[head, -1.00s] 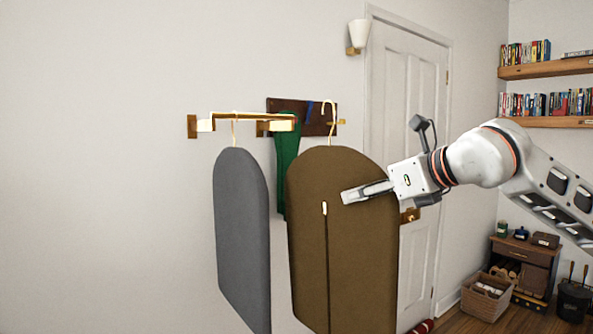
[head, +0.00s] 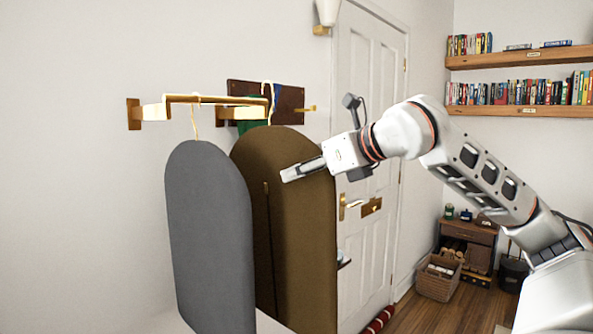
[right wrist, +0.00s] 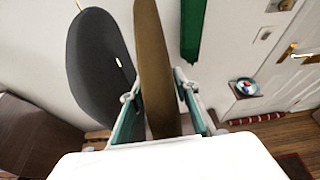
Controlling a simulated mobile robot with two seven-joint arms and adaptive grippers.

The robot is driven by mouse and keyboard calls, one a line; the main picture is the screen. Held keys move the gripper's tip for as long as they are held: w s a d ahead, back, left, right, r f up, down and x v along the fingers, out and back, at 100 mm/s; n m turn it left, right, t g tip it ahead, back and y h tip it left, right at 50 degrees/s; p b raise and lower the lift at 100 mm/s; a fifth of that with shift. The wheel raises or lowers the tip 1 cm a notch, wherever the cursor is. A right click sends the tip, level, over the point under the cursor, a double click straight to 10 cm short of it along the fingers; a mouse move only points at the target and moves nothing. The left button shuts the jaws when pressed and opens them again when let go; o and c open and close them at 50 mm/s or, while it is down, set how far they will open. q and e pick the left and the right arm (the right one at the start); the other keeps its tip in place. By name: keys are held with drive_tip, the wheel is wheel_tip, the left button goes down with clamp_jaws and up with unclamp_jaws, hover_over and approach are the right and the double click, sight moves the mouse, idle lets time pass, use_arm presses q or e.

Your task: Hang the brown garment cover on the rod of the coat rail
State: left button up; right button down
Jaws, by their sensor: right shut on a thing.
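The brown garment cover (head: 300,230) hangs upright from a pale hook (head: 269,95). It also shows edge-on in the right wrist view (right wrist: 153,50). My right gripper (head: 288,175) is shut on the cover's upper right part; in the wrist view its two fingers (right wrist: 158,100) stand either side of the cover. The brass coat rail (head: 215,100) juts from the wall. The hook's top is at the right end of the rod in the picture, a little above it; I cannot tell whether it touches. My left gripper is out of view.
A grey garment cover (head: 208,230) hangs on the rod left of the brown one, partly in front of it. Behind is a dark wall board (head: 290,103) with a brass peg. A green cloth (right wrist: 193,30) hangs close by. A white door (head: 372,110) stands right.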

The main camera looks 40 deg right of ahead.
sight(273, 178)
drive_tip(key=shift+w+a+r+p, duration=0.15)
drive_tip(key=shift+w+p, duration=0.8)
drive_tip(key=shift+w, duration=1.15)
drive_tip(key=shift+w+a+r+p, duration=0.15)
drive_tip(key=shift+w+p, duration=0.8)
drive_tip(key=shift+w, duration=1.1)
drive_tip(key=shift+f+b, duration=0.6)
drive_tip(key=shift+f, duration=0.15)
drive_tip(key=shift+f+b, duration=0.7)
drive_tip(key=shift+f, duration=0.1)
drive_tip(key=c, duration=1.4)
unclamp_jaws()
drive_tip(key=shift+w+a+f, duration=0.1)
drive_tip(key=shift+c, duration=0.2)
drive_tip(key=shift+f, duration=0.1)
drive_tip(key=v, duration=1.2)
